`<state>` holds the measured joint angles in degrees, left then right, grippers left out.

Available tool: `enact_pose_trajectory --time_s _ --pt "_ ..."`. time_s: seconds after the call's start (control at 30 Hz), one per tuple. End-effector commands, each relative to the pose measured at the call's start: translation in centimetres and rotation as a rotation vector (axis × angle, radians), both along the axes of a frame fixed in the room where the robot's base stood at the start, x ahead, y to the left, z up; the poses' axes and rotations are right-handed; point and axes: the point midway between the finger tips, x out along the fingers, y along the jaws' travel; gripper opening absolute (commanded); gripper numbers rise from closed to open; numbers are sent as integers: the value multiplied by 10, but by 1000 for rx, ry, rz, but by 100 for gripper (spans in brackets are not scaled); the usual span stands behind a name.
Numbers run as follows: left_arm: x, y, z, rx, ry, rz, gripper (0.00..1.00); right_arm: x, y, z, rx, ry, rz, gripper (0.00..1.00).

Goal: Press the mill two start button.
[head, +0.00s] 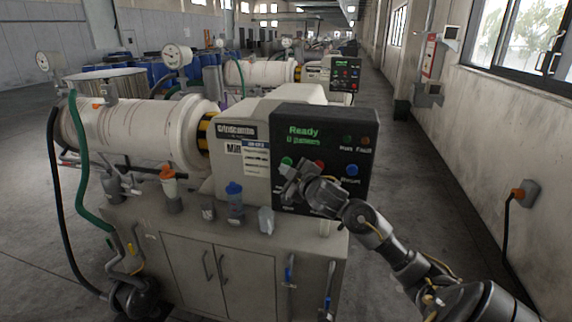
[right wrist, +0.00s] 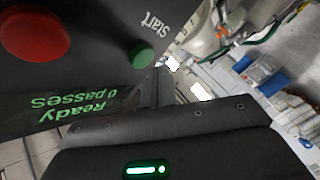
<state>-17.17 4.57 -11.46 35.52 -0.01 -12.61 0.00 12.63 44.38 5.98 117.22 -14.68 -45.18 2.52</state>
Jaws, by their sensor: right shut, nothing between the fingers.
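The near mill (head: 245,180) has a black control panel (head: 322,122) with the green words "Ready" and "0 passes". The number on its name label is not readable. The green start button (head: 287,161) sits at the panel's left, partly behind my right gripper (head: 290,182). In the right wrist view the green button (right wrist: 144,55) is beside the word "Start" and looks unlit. My right gripper's fingers (right wrist: 160,88) are shut and empty, close to the button. A small gap shows between them in the picture; contact cannot be told. My left gripper is out of view.
A red button (head: 319,165) and a blue button (head: 352,170) are to the right of the green one. A second mill (head: 262,73) with its own panel (head: 345,73) stands behind. Bottles (head: 235,200) stand on the near mill's front ledge. The right aisle is open floor.

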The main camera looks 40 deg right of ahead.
Motion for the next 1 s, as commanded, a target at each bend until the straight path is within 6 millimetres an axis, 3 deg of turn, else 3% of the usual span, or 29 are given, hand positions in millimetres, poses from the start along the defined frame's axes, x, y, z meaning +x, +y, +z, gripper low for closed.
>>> enact_pose_trajectory --time_s 1.0 --pt "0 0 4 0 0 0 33 6 -9 1 0 0 0 0"
